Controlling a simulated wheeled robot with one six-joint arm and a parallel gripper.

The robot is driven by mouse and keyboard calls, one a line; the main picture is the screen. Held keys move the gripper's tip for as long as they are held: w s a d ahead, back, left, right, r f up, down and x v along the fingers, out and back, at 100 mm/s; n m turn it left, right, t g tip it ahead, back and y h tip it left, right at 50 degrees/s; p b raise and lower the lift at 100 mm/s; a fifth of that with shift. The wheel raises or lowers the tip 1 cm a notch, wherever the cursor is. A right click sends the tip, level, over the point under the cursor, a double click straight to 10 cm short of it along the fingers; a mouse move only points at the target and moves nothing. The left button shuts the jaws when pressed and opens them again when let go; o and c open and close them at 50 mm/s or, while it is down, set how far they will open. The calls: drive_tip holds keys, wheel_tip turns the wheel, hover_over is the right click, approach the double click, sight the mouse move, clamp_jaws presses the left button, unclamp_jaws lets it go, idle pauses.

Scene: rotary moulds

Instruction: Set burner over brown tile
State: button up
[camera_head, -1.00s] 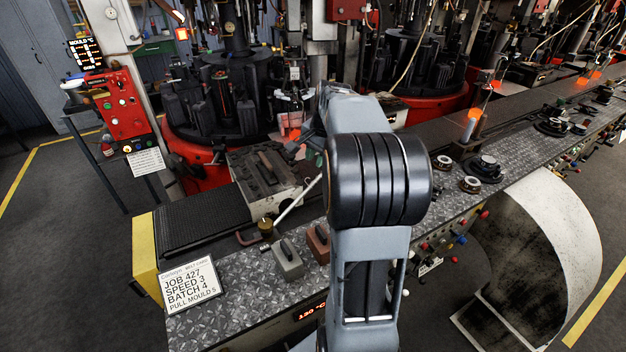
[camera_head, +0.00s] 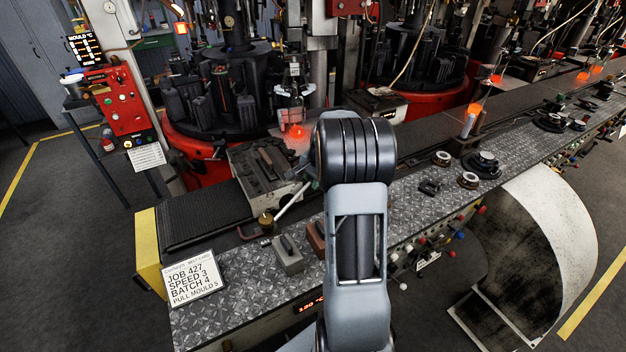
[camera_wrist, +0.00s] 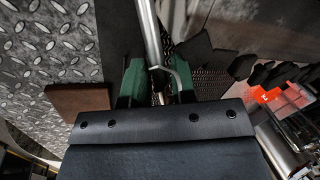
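The burner (camera_head: 265,219) has a brass end and a pale tube (camera_head: 293,203) slanting up to the right, across the belt's near edge. The brown tile (camera_head: 315,238) stands on the checker-plate bench beside a grey block, partly hidden by my arm. In the wrist view the brown tile (camera_wrist: 80,99) is at the left. My gripper (camera_wrist: 156,78) shows two green fingers apart, with a silver tube (camera_wrist: 150,36) running between them and a thin hooked wire below it. Gaps show beside the wire. My arm hides the gripper in the head view.
A grey block (camera_head: 288,255) is left of the brown tile. A job card (camera_head: 193,283) stands at the bench's left end. A dark mould (camera_head: 264,170) sits on the belt behind, near a glowing red spot (camera_head: 297,132). Checker plate right of my arm holds small round parts (camera_head: 467,180).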

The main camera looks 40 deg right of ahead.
drive_tip(key=shift+f, duration=0.25)
drive_tip(key=shift+c, duration=0.2)
clamp_jaws()
